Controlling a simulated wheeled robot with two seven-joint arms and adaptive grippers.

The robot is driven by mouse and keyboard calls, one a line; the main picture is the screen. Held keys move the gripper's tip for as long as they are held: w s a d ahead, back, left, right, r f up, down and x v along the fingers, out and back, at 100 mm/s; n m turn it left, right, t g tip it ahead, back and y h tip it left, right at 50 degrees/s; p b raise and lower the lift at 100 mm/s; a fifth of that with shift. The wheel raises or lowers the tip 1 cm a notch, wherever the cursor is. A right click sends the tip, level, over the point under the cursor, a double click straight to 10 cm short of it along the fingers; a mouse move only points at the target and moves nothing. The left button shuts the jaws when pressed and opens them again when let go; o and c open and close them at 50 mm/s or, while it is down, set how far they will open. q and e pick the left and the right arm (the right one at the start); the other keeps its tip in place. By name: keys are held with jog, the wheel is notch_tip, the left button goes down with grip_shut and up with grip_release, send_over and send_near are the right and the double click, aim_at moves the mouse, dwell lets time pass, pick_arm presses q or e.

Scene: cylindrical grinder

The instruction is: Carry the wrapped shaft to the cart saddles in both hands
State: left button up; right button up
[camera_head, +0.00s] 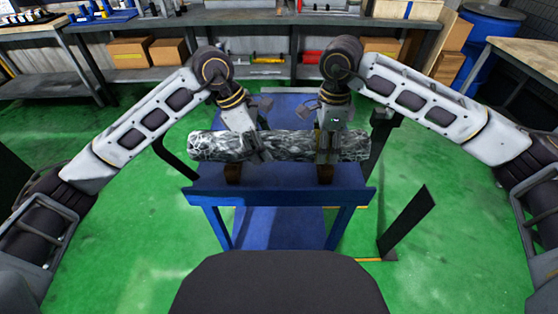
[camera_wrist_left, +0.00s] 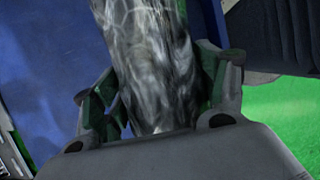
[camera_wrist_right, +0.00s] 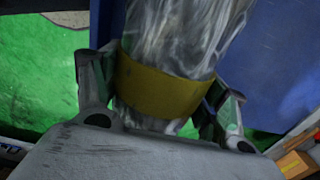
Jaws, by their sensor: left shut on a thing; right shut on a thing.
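The wrapped shaft (camera_head: 285,146) lies level across the picture in the head view, in shiny crinkled wrap. It is above the blue cart (camera_head: 280,197), over two brown saddles, the left one (camera_head: 232,174) and the right one (camera_head: 325,174). I cannot tell whether it touches them. My left gripper (camera_head: 257,148) is shut on the shaft left of its middle. My right gripper (camera_head: 328,150) is shut on it nearer the right end. The left wrist view shows the shaft (camera_wrist_left: 155,65) between the fingers. The right wrist view shows a yellow band (camera_wrist_right: 160,88) around the shaft (camera_wrist_right: 180,35) between the fingers.
A long workbench (camera_head: 180,25) with cardboard boxes (camera_head: 130,52) on its lower shelf stands behind the cart. A dark upright panel (camera_head: 405,222) stands right of the cart. A blue barrel (camera_head: 485,45) is at the back right. Green floor (camera_head: 120,230) is open on the left.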

pick_arm(q)
jog(key=shift+f+b, duration=0.6)
jog(key=shift+b, duration=0.2)
pick_arm(e)
jog(key=shift+f, duration=0.7)
pick_arm(q)
jog(key=o, duration=1.9)
jog(key=shift+f, duration=0.1)
jog(key=shift+c, duration=0.2)
pick_arm(e)
jog(key=o, duration=1.9)
jog(key=shift+f, duration=0.1)
jog(key=shift+c, duration=0.2)
pick_arm(q)
jog(key=shift+o, duration=1.1)
jog(key=shift+s, duration=0.1)
pick_arm(e)
jog(key=shift+o, duration=1.1)
jog(key=shift+s, duration=0.15)
pick_arm(q)
jog(key=shift+v, duration=6)
jog(key=shift+a, duration=0.1)
pick_arm(e)
jog(key=shift+r, duration=0.2)
